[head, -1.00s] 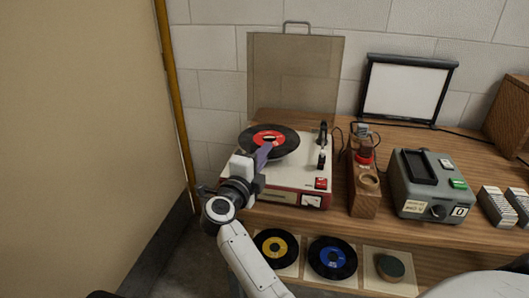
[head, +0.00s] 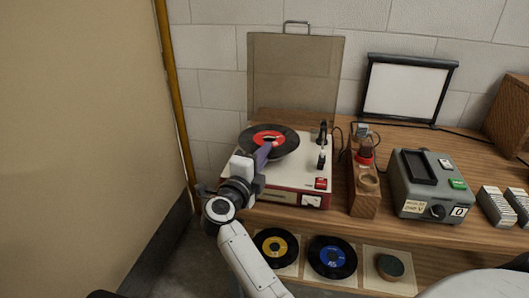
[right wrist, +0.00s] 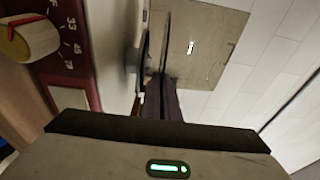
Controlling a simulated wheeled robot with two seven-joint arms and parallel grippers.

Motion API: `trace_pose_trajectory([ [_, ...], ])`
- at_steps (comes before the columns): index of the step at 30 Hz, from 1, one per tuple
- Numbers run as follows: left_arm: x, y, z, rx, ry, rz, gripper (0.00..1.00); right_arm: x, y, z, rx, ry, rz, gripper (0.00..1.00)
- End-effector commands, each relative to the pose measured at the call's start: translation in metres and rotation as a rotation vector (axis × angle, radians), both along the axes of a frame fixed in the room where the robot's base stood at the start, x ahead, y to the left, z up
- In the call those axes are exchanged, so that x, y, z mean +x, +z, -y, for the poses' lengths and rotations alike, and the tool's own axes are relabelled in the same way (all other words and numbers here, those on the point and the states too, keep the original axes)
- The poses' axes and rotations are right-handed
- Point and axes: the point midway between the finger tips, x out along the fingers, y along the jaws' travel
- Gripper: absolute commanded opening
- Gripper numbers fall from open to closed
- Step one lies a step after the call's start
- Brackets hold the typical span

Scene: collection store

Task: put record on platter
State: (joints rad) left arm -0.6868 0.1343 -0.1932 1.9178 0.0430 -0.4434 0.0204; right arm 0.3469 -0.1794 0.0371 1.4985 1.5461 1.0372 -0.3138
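A black record with a red label (head: 287,141) is over the platter of the turntable (head: 301,172) in the head view. My right gripper (head: 265,149) is shut on the record's near edge. In the right wrist view the record (right wrist: 166,40) shows edge-on between the dark fingers (right wrist: 162,92). The platter (right wrist: 142,55) shows beside it there, with a narrow gap between them. In the head view the record hides most of the platter. My left gripper is not in view.
The turntable's lid (head: 296,80) stands open behind. The tonearm (head: 322,145) stands right of the record. A wooden block with a red-topped item (head: 363,185) and a grey device (head: 430,185) stand farther right. Records with yellow (head: 277,248) and blue (head: 332,257) labels lie on the lower shelf.

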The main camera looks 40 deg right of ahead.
Motion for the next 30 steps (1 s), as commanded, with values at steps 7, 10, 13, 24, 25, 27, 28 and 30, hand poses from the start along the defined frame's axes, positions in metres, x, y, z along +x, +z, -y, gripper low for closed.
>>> trace_pose_trajectory([
  [7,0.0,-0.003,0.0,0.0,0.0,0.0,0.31,0.0,-0.004,0.0,0.0,0.0,0.0,0.0],
  [10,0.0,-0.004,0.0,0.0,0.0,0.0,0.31,0.0,-0.006,0.0,0.0,0.0,0.0,0.0],
  [13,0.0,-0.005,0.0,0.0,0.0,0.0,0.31,0.0,-0.008,0.0,-0.001,0.0,-0.001,0.0],
  [24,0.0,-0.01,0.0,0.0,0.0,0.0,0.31,0.0,-0.015,0.0,-0.001,0.0,-0.001,0.0],
  [25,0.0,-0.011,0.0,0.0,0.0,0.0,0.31,0.0,-0.016,0.0,-0.001,0.0,-0.001,0.0],
  [27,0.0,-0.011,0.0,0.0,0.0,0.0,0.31,0.0,-0.017,0.0,-0.001,0.0,-0.001,0.04],
  [28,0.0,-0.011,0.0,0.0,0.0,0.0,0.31,0.0,-0.016,0.0,-0.001,0.0,-0.001,0.09],
  [30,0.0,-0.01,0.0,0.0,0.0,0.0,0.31,0.0,-0.016,0.0,0.0,0.0,-0.001,0.1],
])
